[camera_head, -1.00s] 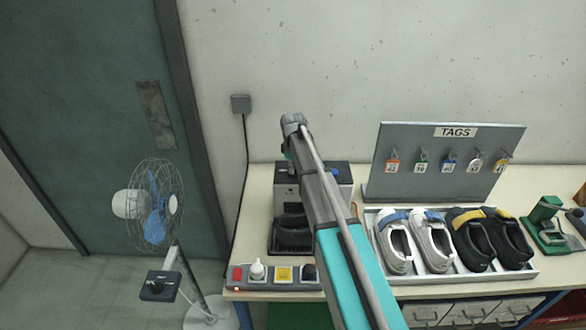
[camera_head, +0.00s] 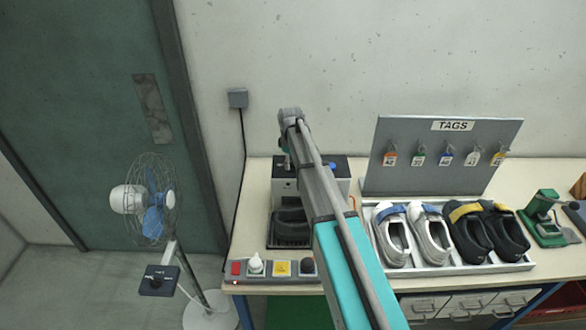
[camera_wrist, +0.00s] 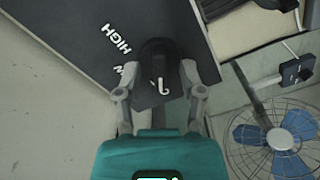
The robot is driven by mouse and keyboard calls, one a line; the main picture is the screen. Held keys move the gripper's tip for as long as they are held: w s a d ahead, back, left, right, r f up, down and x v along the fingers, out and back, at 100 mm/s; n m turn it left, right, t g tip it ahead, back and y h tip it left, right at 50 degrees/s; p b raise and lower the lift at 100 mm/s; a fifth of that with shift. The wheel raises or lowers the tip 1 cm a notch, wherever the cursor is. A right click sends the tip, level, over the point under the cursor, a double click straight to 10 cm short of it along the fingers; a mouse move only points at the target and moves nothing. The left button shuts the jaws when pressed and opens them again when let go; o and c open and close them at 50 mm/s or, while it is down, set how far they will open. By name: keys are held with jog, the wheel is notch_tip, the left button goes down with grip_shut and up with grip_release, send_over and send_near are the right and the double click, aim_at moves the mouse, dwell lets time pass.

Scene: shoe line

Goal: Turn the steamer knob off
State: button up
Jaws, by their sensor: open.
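The steamer (camera_head: 338,168) is a grey box with a dark top on the left of the bench, partly hidden by my arm. In the wrist view its dark top panel (camera_wrist: 75,45) carries the word HIGH and a second label that is partly covered. A black knob (camera_wrist: 158,62) with a white pointer mark sits on the panel. My gripper (camera_wrist: 157,88) is open, with one finger on each side of the knob. I cannot tell whether either finger touches it. In the head view my arm hides the knob and most of the gripper.
A dark shoe stands in the steamer's front. A control strip (camera_head: 240,282) with a red switch lies along the bench's front edge. A shoe tray (camera_head: 470,268) and a tag board (camera_head: 440,180) are to the right. A fan (camera_head: 152,200) stands left of the bench.

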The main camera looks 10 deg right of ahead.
aim_at(291, 163)
jog(key=shift+m, duration=0.4)
jog(key=m, duration=1.5)
notch_tip(291, 163, up, 14)
jog(key=p, duration=1.4)
jog(key=s+f+n+b, duration=0.2)
jog(key=s+f+b, duration=0.4)
jog(key=s, duration=0.4)
jog(key=s+d+f+n+b, duration=0.1)
jog(key=s+f+b, duration=0.5)
jog(key=s, duration=0.4)
jog(key=s+f+n+b, duration=0.2)
jog(key=s+f+b, duration=0.4)
jog(key=s, duration=0.4)
jog(key=shift+d+n, duration=0.3)
jog(key=shift+s, duration=0.15)
